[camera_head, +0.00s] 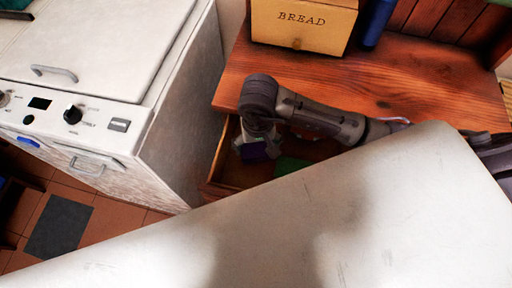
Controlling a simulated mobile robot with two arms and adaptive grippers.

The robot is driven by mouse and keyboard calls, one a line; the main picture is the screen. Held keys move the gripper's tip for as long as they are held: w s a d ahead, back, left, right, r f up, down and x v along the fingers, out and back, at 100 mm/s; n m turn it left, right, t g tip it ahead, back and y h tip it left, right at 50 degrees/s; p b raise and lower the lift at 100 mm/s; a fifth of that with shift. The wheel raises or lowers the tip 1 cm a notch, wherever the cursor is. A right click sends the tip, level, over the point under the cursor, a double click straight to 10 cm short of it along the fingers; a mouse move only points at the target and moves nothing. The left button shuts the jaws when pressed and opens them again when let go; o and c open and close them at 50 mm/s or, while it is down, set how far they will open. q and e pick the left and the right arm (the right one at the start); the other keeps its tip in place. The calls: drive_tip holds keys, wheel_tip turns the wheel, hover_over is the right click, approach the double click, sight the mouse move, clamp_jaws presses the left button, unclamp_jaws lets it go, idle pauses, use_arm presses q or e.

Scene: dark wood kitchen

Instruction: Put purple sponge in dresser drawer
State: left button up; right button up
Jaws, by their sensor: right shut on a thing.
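The purple sponge (262,151) shows as a small dark purple patch just below my right gripper (252,147). My right arm comes in from the right across the dresser (420,85), and its gripper points down, shut on the sponge. The gripper and sponge appear over or inside the open dresser drawer (226,172), at its left end. I cannot tell whether the sponge touches the drawer floor. The drawer's near and right parts are hidden. My left gripper is not in view.
A green thing (289,165) lies in the drawer to the right of the sponge. A bread box (303,25) and a blue object (377,22) stand on the dresser top. A white appliance (95,50) stands close by on the left.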

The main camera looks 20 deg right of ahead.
sight(256, 152)
drive_tip(key=shift+w+a+f, duration=0.2)
drive_tip(key=shift+w+f, duration=0.05)
drive_tip(key=shift+f, duration=0.35)
wheel_tip(256, 152, down, 2)
drive_tip(key=shift+f, duration=0.55)
drive_tip(key=o, duration=0.9)
drive_tip(key=shift+f, duration=0.1)
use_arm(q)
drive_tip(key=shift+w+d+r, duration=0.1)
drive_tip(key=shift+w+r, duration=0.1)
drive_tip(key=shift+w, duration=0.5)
